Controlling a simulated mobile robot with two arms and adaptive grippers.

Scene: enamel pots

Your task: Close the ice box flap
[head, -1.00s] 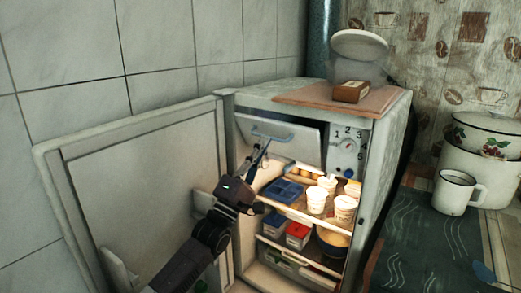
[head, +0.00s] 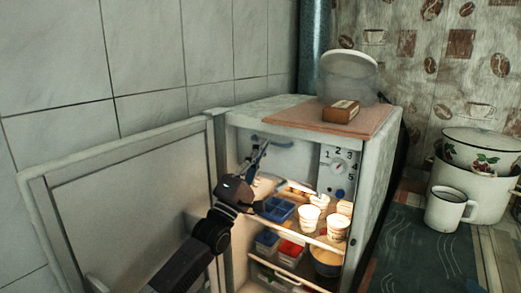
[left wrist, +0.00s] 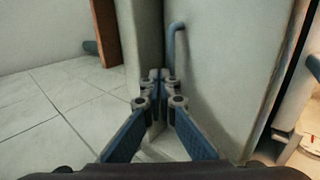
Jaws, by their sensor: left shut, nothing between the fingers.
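The ice box flap (head: 290,152) is a pale panel at the top of the open fridge's inside, left of the dial panel. In the head view it looks nearly flush with the fridge front; a remaining gap is too small to tell. Its blue-grey handle (head: 272,141) runs along its upper part and also shows in the left wrist view (left wrist: 177,38). My left gripper (head: 263,146) is shut and empty, its tips at the flap's left part just by the handle. The left wrist view shows the fingers (left wrist: 159,78) together close to the flap face (left wrist: 225,70); contact cannot be told. My right gripper is not in view.
The fridge door (head: 130,190) stands wide open to the left, beside my left arm. A brown box (head: 341,111) lies on the fridge top. A mug (head: 447,209) and pot stand right.

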